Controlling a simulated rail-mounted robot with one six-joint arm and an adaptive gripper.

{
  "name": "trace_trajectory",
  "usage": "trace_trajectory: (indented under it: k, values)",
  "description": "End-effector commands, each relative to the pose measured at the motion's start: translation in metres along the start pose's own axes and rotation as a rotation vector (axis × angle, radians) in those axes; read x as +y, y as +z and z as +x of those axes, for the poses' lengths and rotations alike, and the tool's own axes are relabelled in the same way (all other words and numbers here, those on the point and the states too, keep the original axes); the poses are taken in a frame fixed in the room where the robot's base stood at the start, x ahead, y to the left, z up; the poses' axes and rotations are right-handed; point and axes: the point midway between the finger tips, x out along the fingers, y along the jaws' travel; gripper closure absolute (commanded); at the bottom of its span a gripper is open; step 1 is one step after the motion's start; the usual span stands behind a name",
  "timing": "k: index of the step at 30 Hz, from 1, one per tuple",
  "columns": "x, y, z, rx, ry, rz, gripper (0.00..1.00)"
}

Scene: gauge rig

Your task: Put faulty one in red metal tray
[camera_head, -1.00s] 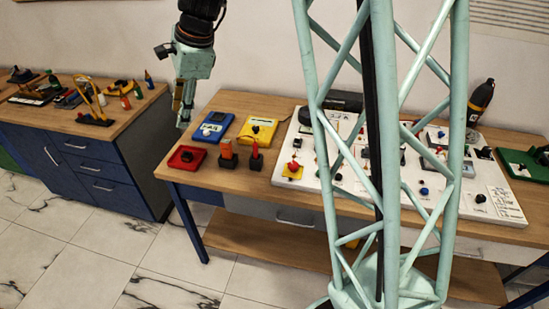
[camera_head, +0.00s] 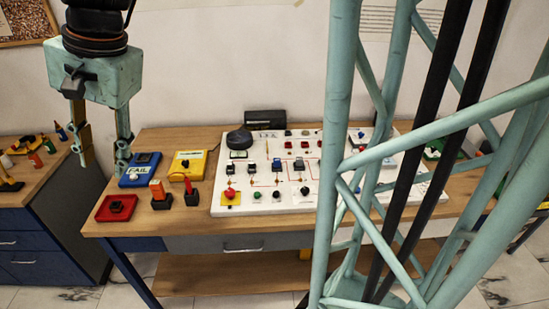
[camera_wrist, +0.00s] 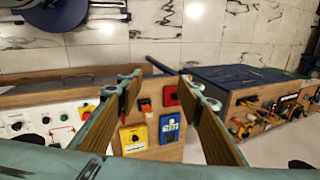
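The red metal tray (camera_head: 116,219) lies at the table's front left corner, with a small black part (camera_head: 116,206) in it. To its right stand an orange block on a black base (camera_head: 158,189) and a red-topped piece on a black base (camera_head: 191,192). Behind is a blue box (camera_head: 139,170) whose display seems to read FAIL, beside a yellow box (camera_head: 187,165) with a dark knob. I cannot tell which piece is faulty. My gripper (camera_head: 102,160) is open and empty, above the table's left end; its spread fingers also show in the wrist view (camera_wrist: 160,82).
A white panel (camera_head: 225,207) with several knobs and switches fills the middle of the wooden table (camera_head: 160,222). A second bench (camera_head: 40,180) with tools stands at the left, across a gap. My lattice column hides much of the right side.

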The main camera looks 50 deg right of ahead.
Motion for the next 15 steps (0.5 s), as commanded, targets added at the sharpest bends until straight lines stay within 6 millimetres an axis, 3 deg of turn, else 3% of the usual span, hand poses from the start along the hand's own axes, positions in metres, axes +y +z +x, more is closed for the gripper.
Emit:
trace_trajectory:
  k: [1, 15]
  values:
    - [0.005, 0.006, -0.017, 0.017, -0.015, -0.036, 0.66]
    - [0.072, 0.051, -0.065, 0.060, 0.020, -0.369, 0.66]
